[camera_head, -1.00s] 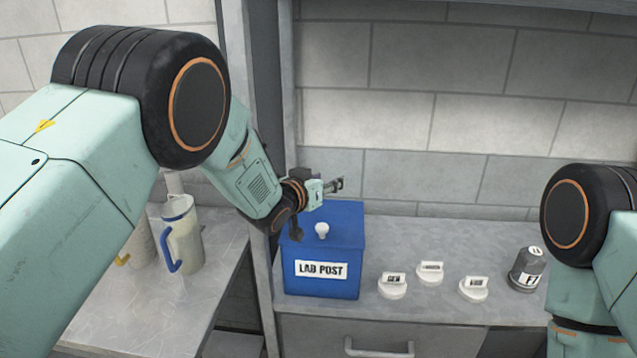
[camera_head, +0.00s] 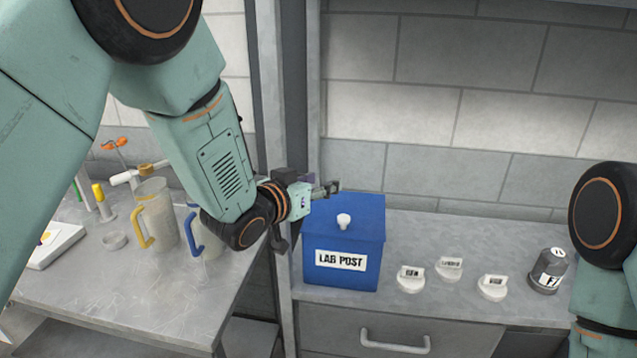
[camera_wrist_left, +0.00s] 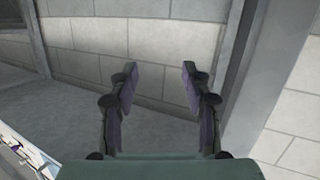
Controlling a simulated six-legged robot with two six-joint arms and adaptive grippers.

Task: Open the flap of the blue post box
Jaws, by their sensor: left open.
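The blue post box (camera_head: 345,243) stands on the grey bench, with a white "LAB POST" label on its front. A white knob (camera_head: 344,221) sits on its sloped blue top flap (camera_head: 362,212), which is closed. My left gripper (camera_head: 332,188) is above the back left of the box, apart from the knob. In the left wrist view the left gripper (camera_wrist_left: 158,85) is open and empty, its two fingers pointing towards the block wall. The box is not clear in that view. My right arm shows at the right edge, its gripper out of view.
White labelled knob-like pieces (camera_head: 450,268) and a grey canister (camera_head: 549,270) stand right of the box. A metal post (camera_head: 270,120) rises left of it. A jug with a yellow handle (camera_head: 153,215) stands on the left bench. A drawer (camera_head: 395,335) lies below.

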